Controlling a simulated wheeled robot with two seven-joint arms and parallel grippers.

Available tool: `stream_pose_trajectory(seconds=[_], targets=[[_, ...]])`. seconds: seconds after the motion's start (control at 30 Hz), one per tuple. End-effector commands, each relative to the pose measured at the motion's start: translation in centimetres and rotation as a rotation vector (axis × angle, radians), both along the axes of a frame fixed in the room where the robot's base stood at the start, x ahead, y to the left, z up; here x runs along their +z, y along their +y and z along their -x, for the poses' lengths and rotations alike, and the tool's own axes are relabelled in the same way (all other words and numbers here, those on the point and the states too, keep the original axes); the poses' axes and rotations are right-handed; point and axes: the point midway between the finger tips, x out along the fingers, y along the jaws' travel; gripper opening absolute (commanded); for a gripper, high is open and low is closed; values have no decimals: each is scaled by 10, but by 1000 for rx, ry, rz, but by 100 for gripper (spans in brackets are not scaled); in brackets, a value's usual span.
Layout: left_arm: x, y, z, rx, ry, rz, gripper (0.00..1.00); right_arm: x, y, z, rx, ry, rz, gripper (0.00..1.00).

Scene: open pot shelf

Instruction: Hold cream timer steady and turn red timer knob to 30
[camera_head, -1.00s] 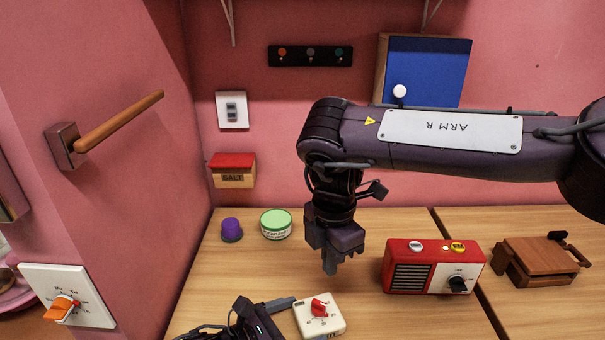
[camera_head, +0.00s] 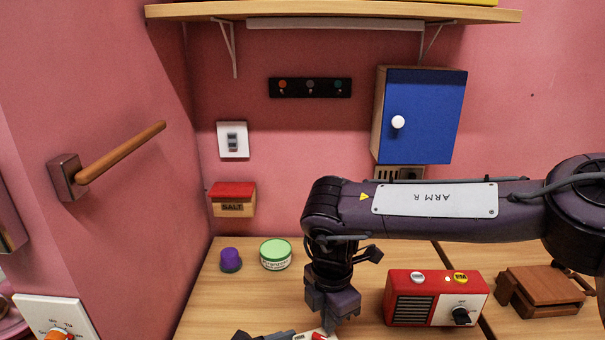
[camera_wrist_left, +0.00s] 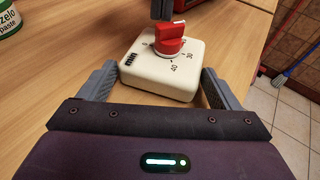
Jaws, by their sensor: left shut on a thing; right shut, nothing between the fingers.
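The cream timer (camera_wrist_left: 158,72) with its red knob (camera_wrist_left: 169,40) sits on the wooden counter in the left wrist view. My right gripper (camera_head: 334,316) is shut and empty, pointing down above the timer in the head view. Its dark fingertip (camera_wrist_left: 162,9) shows just behind the knob in the left wrist view; I cannot tell whether they touch. The head view cuts off most of the timer.
A red radio-like box (camera_head: 408,301) stands right of my right gripper, with a wooden stand (camera_head: 541,290) beyond it. A green-lidded jar (camera_head: 276,255) and a purple-topped item (camera_head: 231,260) are at the back left. A shelf (camera_head: 345,12) and blue-door cabinet (camera_head: 422,115) are above.

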Motion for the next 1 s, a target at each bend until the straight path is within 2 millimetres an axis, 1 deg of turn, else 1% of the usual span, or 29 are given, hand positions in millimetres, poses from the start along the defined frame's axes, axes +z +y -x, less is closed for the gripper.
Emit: stream_pose_trajectory(seconds=[1.0], targets=[[1, 0, 0, 0, -1, 2, 72, 0, 6, 8, 0, 0, 0, 0]])
